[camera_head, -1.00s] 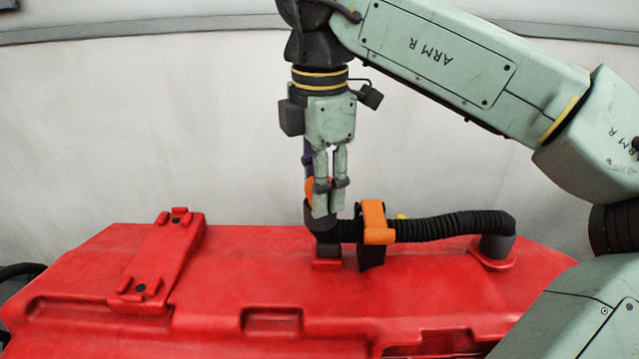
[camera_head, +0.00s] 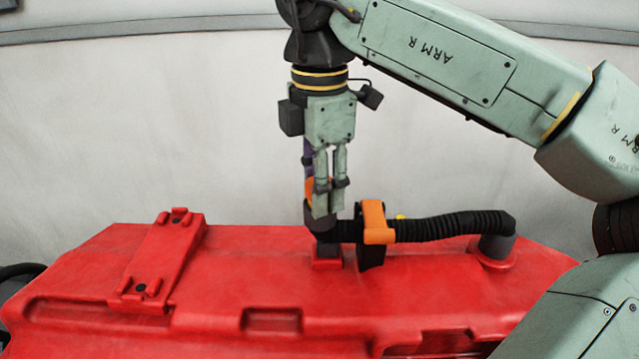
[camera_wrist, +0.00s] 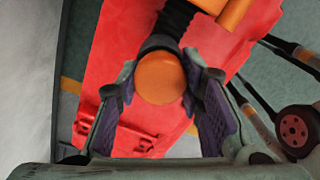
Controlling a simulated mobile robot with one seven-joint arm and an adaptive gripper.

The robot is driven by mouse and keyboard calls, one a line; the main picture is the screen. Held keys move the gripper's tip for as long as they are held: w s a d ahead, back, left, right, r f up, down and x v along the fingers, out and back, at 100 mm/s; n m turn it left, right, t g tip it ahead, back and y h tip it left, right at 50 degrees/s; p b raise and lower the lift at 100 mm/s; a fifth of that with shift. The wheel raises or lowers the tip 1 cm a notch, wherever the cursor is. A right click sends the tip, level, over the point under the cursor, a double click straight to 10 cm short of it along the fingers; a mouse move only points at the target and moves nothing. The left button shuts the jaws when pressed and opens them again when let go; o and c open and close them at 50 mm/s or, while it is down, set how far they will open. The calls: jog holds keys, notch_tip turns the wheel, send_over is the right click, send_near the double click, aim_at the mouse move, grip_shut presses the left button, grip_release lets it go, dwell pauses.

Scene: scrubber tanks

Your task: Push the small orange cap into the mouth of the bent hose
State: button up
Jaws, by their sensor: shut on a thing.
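The bent hose (camera_head: 455,225) is black and ribbed, and its left end turns up into a smooth dark mouth piece (camera_head: 322,241). The orange cap (camera_head: 309,188) shows partly behind my fingers, at the top of that mouth piece. My gripper (camera_head: 328,208) points straight down and is shut on the cap. In the wrist view the round face of the cap (camera_wrist: 160,80) lies between the two purple-padded fingers, over the dark rim of the hose mouth (camera_wrist: 158,44). How deep the cap sits in the mouth is hidden.
An orange clip (camera_head: 375,221) on a black post holds the hose just right of the mouth. The red tank (camera_head: 215,285) lies beneath, with a raised red bracket (camera_head: 160,262) at left. The tank top between them is clear.

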jog(key=o, duration=1)
jog(key=shift+o, duration=0.4)
jog(key=o, duration=0.4)
jog(key=shift+o, duration=0.2)
jog(key=shift+r+p, duration=1.65)
jog(key=shift+r, duration=0.6)
jog(key=shift+w+r, duration=0.1)
jog(key=shift+r, duration=2.35)
